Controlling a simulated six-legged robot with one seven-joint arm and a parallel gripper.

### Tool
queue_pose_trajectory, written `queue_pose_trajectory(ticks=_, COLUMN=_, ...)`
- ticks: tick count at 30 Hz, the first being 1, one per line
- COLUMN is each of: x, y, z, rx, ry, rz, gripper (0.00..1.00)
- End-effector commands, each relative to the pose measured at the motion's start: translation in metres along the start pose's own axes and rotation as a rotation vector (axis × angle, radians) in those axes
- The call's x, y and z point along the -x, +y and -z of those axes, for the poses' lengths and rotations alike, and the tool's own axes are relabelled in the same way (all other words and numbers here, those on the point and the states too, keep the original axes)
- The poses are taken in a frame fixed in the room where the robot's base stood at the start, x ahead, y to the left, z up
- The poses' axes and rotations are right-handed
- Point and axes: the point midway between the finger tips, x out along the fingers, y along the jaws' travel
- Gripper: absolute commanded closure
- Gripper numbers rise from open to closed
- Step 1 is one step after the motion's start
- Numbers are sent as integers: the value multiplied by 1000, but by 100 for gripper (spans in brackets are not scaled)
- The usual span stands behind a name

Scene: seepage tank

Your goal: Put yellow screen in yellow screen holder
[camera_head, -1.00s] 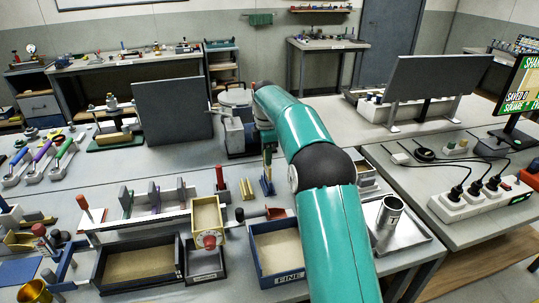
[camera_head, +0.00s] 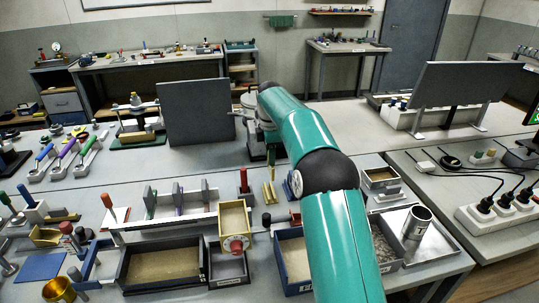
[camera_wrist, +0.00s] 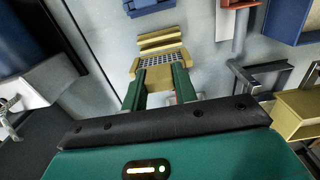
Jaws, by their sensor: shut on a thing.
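The yellow screen (camera_wrist: 160,64), a yellow-edged piece with a dark mesh, shows in the wrist view between the two green fingers of my gripper (camera_wrist: 160,84). My gripper is shut on it. Just beyond it, two parallel yellow bars (camera_wrist: 161,40) with a gap between them look like the yellow screen holder. The screen appears apart from the bars; its height above them is unclear. In the head view, a pair of upright yellow pieces (camera_head: 269,192) stands on the bench, probably the same holder.
A red-handled tool (camera_head: 244,182) stands left of the yellow pieces. A long rack with upright grey plates (camera_head: 165,222), a yellow tray (camera_head: 234,216) and sand boxes (camera_head: 160,264) fill the front bench. A metal cylinder (camera_head: 416,222) stands at right.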

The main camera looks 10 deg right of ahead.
Motion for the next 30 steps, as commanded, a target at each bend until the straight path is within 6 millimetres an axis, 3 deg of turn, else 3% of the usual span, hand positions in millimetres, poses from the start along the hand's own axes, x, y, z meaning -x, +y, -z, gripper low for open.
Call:
queue_pose_trajectory(ticks=18, x=-52, y=0, z=3, rx=4, ry=2, rz=5, gripper=100)
queue_pose_trajectory(ticks=30, x=-60, y=1, z=4, rx=4, ry=2, rz=2, gripper=100)
